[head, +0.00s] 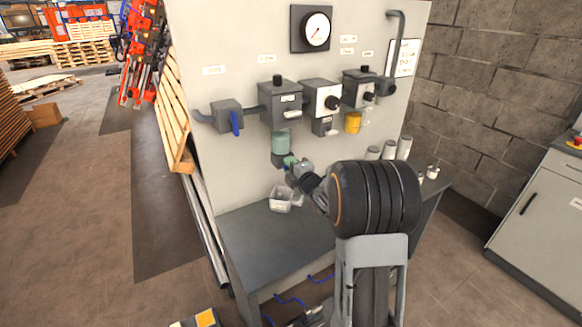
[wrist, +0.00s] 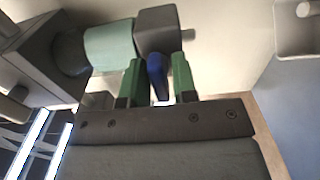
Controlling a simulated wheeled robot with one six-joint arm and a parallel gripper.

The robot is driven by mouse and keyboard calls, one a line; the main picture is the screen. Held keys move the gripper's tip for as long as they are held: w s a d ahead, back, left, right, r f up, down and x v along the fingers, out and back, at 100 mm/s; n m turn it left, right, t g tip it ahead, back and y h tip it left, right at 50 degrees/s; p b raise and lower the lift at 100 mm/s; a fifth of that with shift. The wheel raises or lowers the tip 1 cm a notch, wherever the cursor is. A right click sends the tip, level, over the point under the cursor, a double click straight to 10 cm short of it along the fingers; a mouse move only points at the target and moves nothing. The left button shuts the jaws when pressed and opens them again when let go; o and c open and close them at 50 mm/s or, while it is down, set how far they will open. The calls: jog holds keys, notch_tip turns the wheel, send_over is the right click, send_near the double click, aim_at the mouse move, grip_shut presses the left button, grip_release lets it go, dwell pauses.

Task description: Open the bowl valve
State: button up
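The pale green bowl (head: 280,141) hangs under the first grey unit on the panel and shows at the upper left of the wrist view (wrist: 108,45). A dark grey valve block (wrist: 160,30) joins the bowl's end in the wrist view, with a blue lever (wrist: 157,76) on it. My gripper (wrist: 158,82) is open, with one green fingertip on each side of the lever and narrow gaps between. In the head view, my gripper (head: 290,161) is just below the bowl; it and my arm hide most of the lever there.
A clear cup (head: 281,198) is below my gripper by the grey bench top (head: 270,235). A pressure gauge (head: 316,29) is above. White cylinders (head: 404,147) stand right of my arm.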

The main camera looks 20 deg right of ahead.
grip_shut()
jog(key=shift+f+b, duration=0.1)
jog(key=shift+b, duration=0.2)
jog(key=shift+m+b, duration=0.8)
jog(key=shift+m, duration=0.4)
jog(key=m+b, duration=0.1)
jog(key=m, duration=0.3)
jog(key=shift+m+b, duration=0.3)
jog(key=m, duration=0.5)
jog(key=m+p, duration=0.1)
jog(key=m, duration=0.4)
jog(key=shift+m, duration=0.4)
